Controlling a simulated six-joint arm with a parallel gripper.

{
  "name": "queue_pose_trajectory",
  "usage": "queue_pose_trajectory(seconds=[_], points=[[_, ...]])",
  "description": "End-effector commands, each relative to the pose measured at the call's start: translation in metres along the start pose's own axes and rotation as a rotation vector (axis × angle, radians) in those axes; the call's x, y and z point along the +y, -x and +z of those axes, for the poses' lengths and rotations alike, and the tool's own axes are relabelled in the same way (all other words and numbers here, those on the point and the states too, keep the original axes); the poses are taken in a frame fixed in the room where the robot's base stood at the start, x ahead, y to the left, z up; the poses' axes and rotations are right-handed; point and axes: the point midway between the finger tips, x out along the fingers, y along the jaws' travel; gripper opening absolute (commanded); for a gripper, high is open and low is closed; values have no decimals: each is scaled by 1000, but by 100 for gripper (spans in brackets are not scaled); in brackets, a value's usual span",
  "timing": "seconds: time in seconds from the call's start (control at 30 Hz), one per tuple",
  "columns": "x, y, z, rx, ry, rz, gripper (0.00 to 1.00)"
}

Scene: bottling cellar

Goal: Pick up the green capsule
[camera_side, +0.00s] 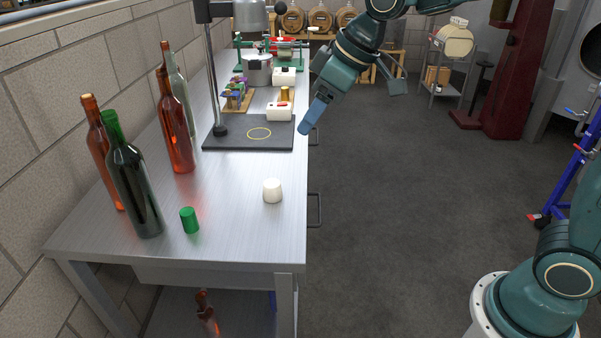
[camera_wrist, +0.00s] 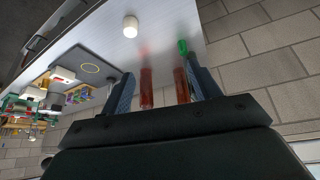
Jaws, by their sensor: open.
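The green capsule (camera_side: 190,220) stands upright on the steel bench (camera_side: 235,235), near its front end, just right of a dark green bottle (camera_side: 135,190). My gripper (camera_side: 355,103) is open, high up and beyond the bench's right edge, well apart from the capsule. In the wrist view my open gripper (camera_wrist: 164,76) has nothing between its fingers that I can see it touching. A small green shape (camera_wrist: 183,47) shows near the right fingertip there; I cannot tell whether it is the capsule or the bottle's green top.
A white capsule (camera_side: 272,190) stands right of the green one. Red-brown bottles (camera_side: 175,125) and a clear bottle (camera_side: 181,90) stand along the wall. A dark mat (camera_side: 235,140) with a yellow ring and a stand lies farther back.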

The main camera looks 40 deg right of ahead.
Motion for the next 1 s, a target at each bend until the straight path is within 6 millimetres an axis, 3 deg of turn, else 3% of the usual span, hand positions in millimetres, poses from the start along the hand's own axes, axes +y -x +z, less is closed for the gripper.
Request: queue_pose_trajectory(seconds=[0.2,0.5,0.8,1.0], points=[[0,-48,-40,8,94,-58,62],[-7,-120,-82,28,216,-136,62],[-22,-198,-109,55,327,-214,62],[-31,-231,-116,70,374,-247,62]])
